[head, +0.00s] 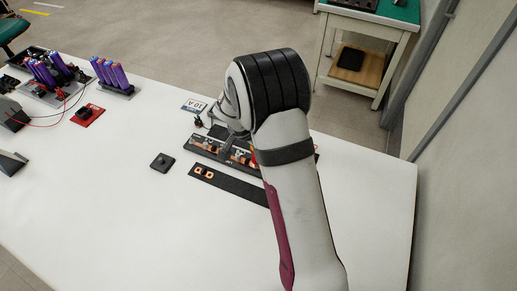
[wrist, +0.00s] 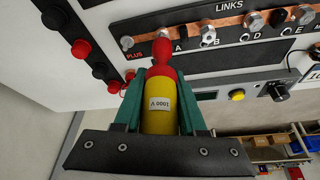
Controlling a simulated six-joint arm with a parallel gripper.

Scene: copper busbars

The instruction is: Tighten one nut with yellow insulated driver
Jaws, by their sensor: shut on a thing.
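My gripper (wrist: 162,88) is shut on the yellow insulated driver (wrist: 158,120), which has a red collar (wrist: 162,60) and a 1000 V label. The driver's red end points toward the strip marked LINKS, near the letter A; its working tip is hidden, so contact with a nut cannot be told. In the head view my arm covers the gripper and much of the terminal board (head: 205,149).
A black strip with copper pieces (head: 229,186) lies in front of the board, and a small black block (head: 162,162) to its left. Purple cells (head: 112,73) and a red module (head: 87,116) stand at the back left. The white table's (head: 110,210) front is clear.

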